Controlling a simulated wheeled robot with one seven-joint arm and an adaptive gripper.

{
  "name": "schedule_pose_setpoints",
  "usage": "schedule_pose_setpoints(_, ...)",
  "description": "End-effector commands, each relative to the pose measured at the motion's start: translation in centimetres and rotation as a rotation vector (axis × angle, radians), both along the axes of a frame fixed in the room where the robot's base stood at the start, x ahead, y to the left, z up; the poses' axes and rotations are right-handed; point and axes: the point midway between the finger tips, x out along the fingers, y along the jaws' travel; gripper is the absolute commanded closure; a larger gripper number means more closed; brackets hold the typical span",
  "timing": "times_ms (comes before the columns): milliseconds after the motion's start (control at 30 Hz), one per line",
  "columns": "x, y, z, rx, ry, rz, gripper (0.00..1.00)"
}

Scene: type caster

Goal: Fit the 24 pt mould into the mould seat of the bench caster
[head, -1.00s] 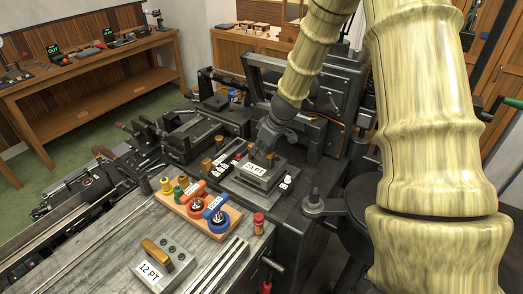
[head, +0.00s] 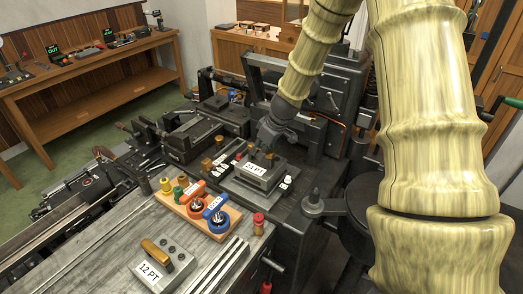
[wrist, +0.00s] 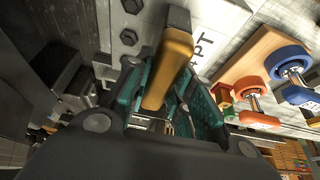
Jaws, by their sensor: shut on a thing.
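The 24 pt mould (head: 262,177) is a grey block with a white label, over the dark flat bed of the bench caster (head: 300,205). I cannot tell whether it rests fully in the mould seat, which is hidden beneath it. My gripper (head: 270,151) comes down from above and is shut on the mould's handle. In the wrist view, the brass handle (wrist: 168,70) stands between the teal finger pads of my gripper (wrist: 165,105). The mould's grey top with dark bolts (wrist: 130,38) and part of its label also show there.
The 12 pt mould (head: 165,262) lies on the grey bench at the front. A wooden rack (head: 218,232) with orange and blue spools stands left of the caster bed. A red-topped peg (head: 259,224) is beside it. The caster's upright frame (head: 325,130) rises behind my gripper.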

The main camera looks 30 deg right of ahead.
Motion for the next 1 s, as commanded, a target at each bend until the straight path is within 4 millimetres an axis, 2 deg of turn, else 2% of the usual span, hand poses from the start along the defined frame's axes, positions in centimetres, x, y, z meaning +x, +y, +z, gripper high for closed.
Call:
schedule_pose_setpoints(533, 0.11, 0.01, 0.17, 0.000, -0.003, 0.001, 1.00)
schedule_pose_setpoints(1000, 0.10, 0.01, -0.48, 0.000, -0.002, 0.001, 1.00)
